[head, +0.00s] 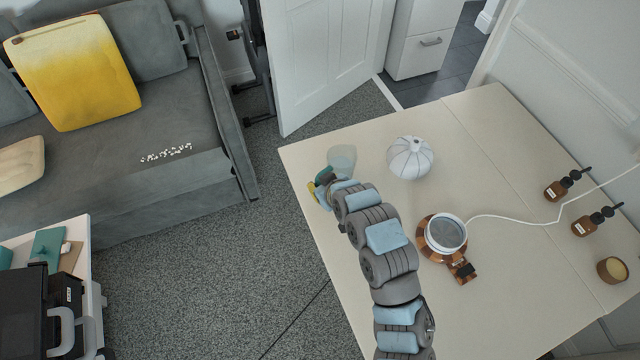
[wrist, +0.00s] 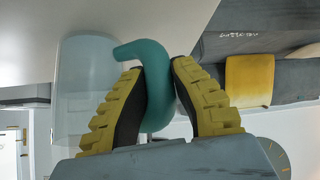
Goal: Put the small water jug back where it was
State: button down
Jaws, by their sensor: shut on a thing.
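The small water jug (head: 342,160) is a translucent, pale container near the table's far left corner in the head view. In the wrist view its clear body (wrist: 85,90) is on the left, with a teal handle (wrist: 155,80). My gripper (head: 322,180) has yellow ridged fingers, seen close up in the wrist view (wrist: 157,95). They are shut on the teal handle, one finger on each side. My arm hides part of the jug's near side in the head view. I cannot tell whether the jug's base touches the table.
A white ribbed vase (head: 410,158) stands right of the jug on the pale table (head: 510,285). A wooden device with a round grey top (head: 446,233) and a white cord sits nearer. Brown bottles (head: 556,188) and a small wooden bowl (head: 612,269) stand at the right. A grey sofa (head: 165,115) is beyond the floor.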

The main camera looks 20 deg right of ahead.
jog(key=shift+f, duration=0.25)
jog(key=c, duration=1)
grip_release()
jog(key=shift+c, duration=0.2)
jog(key=shift+r, duration=0.15)
